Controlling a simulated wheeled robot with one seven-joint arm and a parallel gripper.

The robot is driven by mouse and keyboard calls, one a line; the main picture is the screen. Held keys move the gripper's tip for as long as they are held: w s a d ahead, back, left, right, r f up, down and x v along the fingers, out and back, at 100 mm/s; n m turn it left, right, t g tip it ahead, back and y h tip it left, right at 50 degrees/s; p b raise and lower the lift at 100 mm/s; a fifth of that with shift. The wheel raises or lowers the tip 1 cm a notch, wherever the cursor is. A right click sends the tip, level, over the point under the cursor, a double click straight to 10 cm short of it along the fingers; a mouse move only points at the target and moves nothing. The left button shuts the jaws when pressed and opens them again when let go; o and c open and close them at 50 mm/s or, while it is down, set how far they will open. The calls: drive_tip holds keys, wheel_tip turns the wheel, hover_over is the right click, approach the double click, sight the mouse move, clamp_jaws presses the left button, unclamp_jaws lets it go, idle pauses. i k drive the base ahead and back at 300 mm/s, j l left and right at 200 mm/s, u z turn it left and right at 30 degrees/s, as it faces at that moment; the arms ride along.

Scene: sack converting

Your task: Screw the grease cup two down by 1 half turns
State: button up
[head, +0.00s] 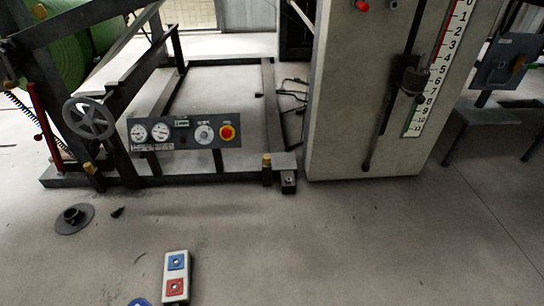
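Small brass-coloured caps that look like grease cups show in the head view. One brass cap (267,160) stands on a short dark post at the right end of the frame's low front rail. Another brass cap (89,168) sits on a dark post at the left, below the handwheel. No number is readable on either, so I cannot tell which is cup two. How far each is screwed down is too small to tell. My gripper is not in view.
A gauge panel (184,133) with a red-yellow knob and a handwheel (89,118) stand on the machine frame. A pale column (345,110) with a scale stands right of the brass caps. A pendant (176,277) and a dark flanged disc (74,218) lie on the otherwise mostly clear floor.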

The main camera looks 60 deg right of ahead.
sight(266, 158)
drive_tip(key=k+l, duration=0.15)
drive_tip(key=l, duration=0.15)
drive_tip(key=k+l, duration=0.15)
drive_tip(key=l, duration=0.15)
drive_tip(key=k+l, duration=0.15)
drive_tip(key=l, duration=1.6)
drive_tip(key=i+z, duration=0.05)
